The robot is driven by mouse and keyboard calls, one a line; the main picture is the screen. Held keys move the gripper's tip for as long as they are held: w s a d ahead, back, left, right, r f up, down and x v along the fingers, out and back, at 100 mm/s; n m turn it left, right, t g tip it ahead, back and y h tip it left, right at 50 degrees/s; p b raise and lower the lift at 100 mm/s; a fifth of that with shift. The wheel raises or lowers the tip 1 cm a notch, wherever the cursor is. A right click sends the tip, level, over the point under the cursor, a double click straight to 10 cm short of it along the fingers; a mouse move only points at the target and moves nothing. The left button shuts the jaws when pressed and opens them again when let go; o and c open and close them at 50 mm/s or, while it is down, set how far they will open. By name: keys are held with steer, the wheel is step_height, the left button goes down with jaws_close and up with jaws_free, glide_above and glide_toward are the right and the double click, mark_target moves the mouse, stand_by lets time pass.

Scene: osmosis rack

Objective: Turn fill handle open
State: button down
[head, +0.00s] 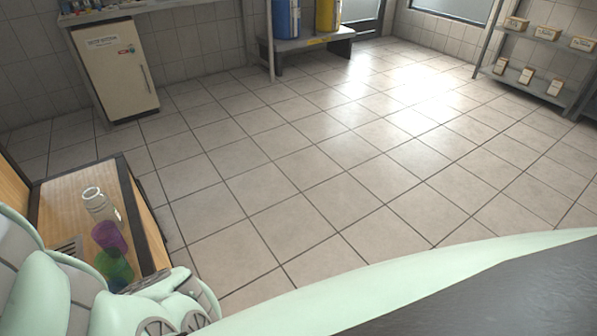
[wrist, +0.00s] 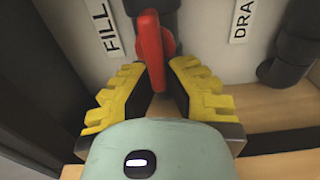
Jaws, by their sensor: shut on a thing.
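The red fill handle (wrist: 151,55) shows in the wrist view, beside a white label reading FILL (wrist: 112,30). It stands roughly upright in the picture, in front of a dark pipe. My gripper (wrist: 158,75) has its yellow ridged fingers on both sides of the handle's lower end and is shut on it. The contact at the fingertips is partly hidden behind the handle. The handle is not visible in the head view.
A second label reading DRA (wrist: 243,20), cut off by the frame, sits near a dark pipe elbow (wrist: 288,62). In the head view, a clear bottle (head: 100,205), a purple cup (head: 109,238) and a green cup (head: 115,268) stand on a wooden surface. The tiled floor is clear.

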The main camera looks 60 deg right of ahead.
steer(key=c, duration=1)
jaws_free()
steer(key=shift+r, duration=0.1)
